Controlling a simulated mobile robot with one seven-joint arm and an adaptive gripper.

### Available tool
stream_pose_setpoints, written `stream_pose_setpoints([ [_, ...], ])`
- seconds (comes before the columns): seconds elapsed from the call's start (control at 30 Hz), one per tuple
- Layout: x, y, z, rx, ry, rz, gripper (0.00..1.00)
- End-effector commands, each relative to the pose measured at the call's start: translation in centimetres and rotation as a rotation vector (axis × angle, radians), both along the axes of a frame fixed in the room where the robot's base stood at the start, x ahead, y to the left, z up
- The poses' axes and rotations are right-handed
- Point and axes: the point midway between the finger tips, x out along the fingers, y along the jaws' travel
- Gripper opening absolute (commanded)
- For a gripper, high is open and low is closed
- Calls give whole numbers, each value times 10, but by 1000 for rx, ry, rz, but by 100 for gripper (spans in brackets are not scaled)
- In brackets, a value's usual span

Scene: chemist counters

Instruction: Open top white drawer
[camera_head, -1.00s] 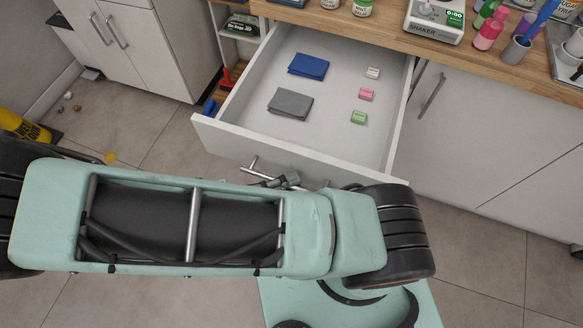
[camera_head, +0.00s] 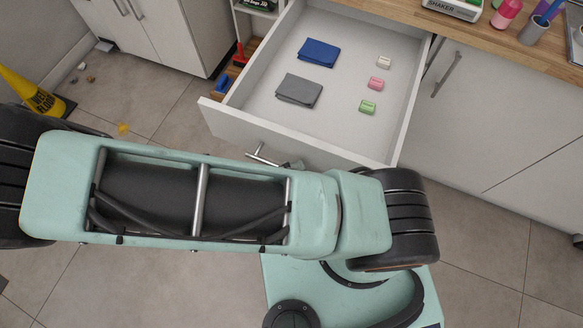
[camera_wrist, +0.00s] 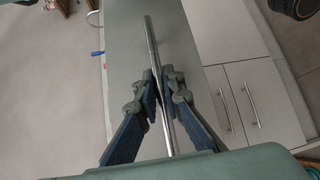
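The top white drawer (camera_head: 340,40) is pulled far out from under the wooden counter in the head view. Its front panel (camera_head: 285,135) faces my arm. A metal bar handle (camera_head: 262,155) sticks out from the front, partly hidden by my arm. In the wrist view the handle (camera_wrist: 150,45) runs lengthwise between the two fingers of my gripper (camera_wrist: 160,82). The fingertips are close together on either side of the bar and appear closed on it. The drawer front (camera_wrist: 125,50) lies beyond the fingers. In the head view my arm hides most of the gripper.
Inside the drawer lie a blue cloth (camera_head: 319,53), a grey cloth (camera_head: 299,91) and small white, pink (camera_head: 376,83) and green blocks. A closed cabinet door (camera_head: 480,110) is at right. A yellow floor sign (camera_head: 35,95) stands at left.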

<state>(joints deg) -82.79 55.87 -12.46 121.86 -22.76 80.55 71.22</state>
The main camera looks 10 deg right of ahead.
Motion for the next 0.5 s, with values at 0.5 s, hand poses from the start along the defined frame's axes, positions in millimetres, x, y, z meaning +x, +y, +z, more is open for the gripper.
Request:
stream_pose_setpoints([
  [0.5, 0, 4, 0, 1, -1, 2, 25],
])
